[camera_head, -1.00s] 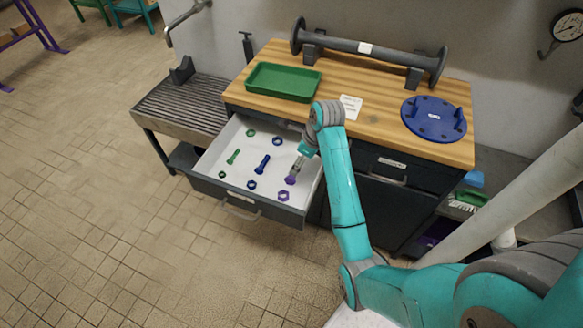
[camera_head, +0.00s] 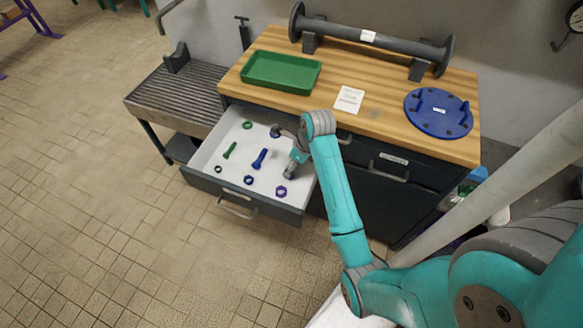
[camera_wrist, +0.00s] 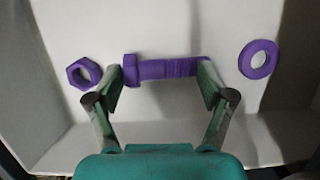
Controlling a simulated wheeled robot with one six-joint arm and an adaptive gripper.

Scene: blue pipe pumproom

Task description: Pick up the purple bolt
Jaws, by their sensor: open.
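The purple bolt (camera_wrist: 165,69) lies sideways across the wrist view on the white drawer floor, its hex head at the left. My gripper (camera_wrist: 162,84) is open, with one finger near the bolt's head and the other near its threaded end. I cannot tell whether the fingers touch it. In the head view my gripper (camera_head: 290,174) reaches down into the right part of the open drawer (camera_head: 234,190) and hides the bolt.
A purple nut (camera_wrist: 83,73) and a purple washer (camera_wrist: 258,59) flank the bolt. A blue bolt (camera_head: 259,159) and a green bolt (camera_head: 229,151) lie further left in the drawer. The wooden worktop (camera_head: 340,75) above holds a green tray (camera_head: 281,72) and a blue flange (camera_head: 438,113).

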